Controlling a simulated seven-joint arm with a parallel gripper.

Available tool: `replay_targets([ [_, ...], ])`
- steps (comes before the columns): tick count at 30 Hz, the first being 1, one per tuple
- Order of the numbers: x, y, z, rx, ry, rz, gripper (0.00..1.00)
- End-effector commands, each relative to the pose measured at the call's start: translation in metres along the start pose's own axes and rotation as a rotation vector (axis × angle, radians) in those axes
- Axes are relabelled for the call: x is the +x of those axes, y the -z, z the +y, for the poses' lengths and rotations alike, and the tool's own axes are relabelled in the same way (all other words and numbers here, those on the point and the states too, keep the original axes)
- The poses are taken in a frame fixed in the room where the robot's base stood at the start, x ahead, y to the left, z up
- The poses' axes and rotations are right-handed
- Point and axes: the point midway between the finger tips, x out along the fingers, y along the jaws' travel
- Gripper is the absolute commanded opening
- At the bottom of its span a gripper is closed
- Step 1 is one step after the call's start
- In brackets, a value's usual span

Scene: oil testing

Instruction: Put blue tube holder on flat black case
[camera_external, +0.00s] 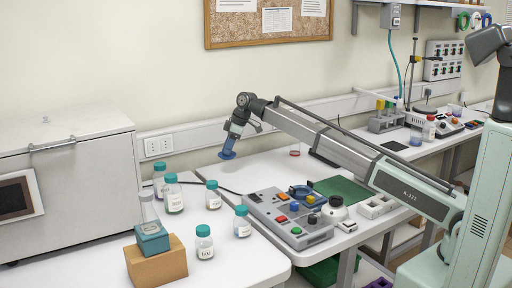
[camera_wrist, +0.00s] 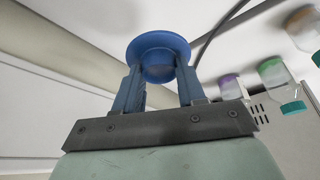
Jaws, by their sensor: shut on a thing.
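My gripper (camera_external: 232,136) is shut on the blue tube holder (camera_external: 227,154), a small round blue piece with a flared rim. It hangs in the air in front of the wall, above the back edge of the white bench. In the wrist view, my gripper's two blue fingers (camera_wrist: 158,88) stand on either side of the blue tube holder (camera_wrist: 158,48), with its wide rim beyond the fingertips. A flat dark thing, which looks like the black case (camera_external: 322,156), lies on the bench at the back, right of my gripper, partly hidden by my arm.
A control panel (camera_external: 288,217) with buttons and a green mat (camera_external: 343,191) lie on the middle bench. A small reddish dish (camera_external: 294,153) lies near the dark case.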

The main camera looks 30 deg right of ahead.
Motion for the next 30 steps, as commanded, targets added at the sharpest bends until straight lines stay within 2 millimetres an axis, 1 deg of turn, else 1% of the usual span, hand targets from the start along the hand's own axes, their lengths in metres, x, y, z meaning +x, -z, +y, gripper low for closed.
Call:
replay_targets([
  [1,-0.006,0.003,0.001,0.000,-0.001,0.001,0.09],
  [3,-0.012,0.006,0.001,0.000,-0.001,0.001,0.09],
  [8,-0.018,0.007,0.000,0.001,-0.001,0.001,0.09],
  [11,-0.022,0.002,0.004,0.009,-0.004,0.000,0.09],
  [14,-0.030,-0.014,0.013,0.030,-0.013,0.000,0.09],
  [17,-0.044,-0.040,0.028,0.069,-0.029,0.000,0.09],
  [20,-0.063,-0.074,0.047,0.118,-0.050,0.000,0.09],
  [21,-0.070,-0.088,0.053,0.138,-0.059,0.001,0.09],
  [23,-0.081,-0.110,0.064,0.170,-0.072,0.001,0.09],
  [24,-0.089,-0.125,0.070,0.192,-0.081,0.001,0.09],
  [29,-0.119,-0.183,0.092,0.277,-0.116,0.001,0.09],
  [30,-0.127,-0.199,0.097,0.299,-0.125,0.001,0.09],
])
